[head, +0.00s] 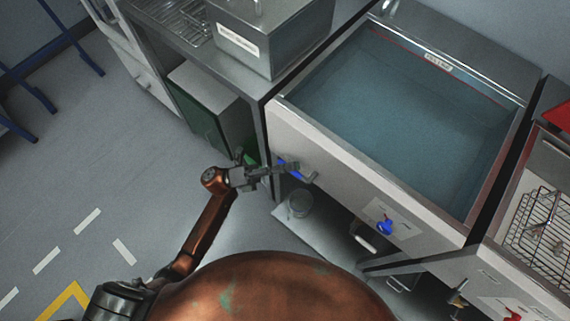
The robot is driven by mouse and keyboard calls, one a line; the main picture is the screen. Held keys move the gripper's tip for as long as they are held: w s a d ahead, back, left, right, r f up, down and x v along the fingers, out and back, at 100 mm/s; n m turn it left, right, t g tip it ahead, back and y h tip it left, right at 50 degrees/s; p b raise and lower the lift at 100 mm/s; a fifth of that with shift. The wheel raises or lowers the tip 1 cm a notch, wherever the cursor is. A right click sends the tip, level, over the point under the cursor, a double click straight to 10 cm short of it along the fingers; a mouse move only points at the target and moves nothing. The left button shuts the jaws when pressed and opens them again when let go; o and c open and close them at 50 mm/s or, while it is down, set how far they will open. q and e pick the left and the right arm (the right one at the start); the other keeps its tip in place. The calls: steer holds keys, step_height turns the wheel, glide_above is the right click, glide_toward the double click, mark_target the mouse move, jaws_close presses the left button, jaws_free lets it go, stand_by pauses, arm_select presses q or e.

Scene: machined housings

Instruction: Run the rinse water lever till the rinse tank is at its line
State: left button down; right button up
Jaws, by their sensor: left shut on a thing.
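The rinse tank (345,165) is a steel basin with a grey front panel and a label on its far rim. The blue-tinted water (400,110) in it stands high. A red line (440,69) runs along the inner walls, close above the water at the far side; I cannot tell the exact gap. A blue lever (291,167) sits on the tank's front at the left. My left gripper (280,170) is shut on this lever and partly hides it. My right gripper is not in view.
A second blue handle (385,227) is on a front plate further right. A lidded steel box (272,35) stands on the left counter. A wire basket (540,225) is in the right-hand station.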

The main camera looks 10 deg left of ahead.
arm_select(q)
steer(key=shift+f, duration=0.1)
steer(key=c, duration=2.2)
jaws_free()
steer(key=shift+a, duration=0.15)
steer(key=v, duration=1.2)
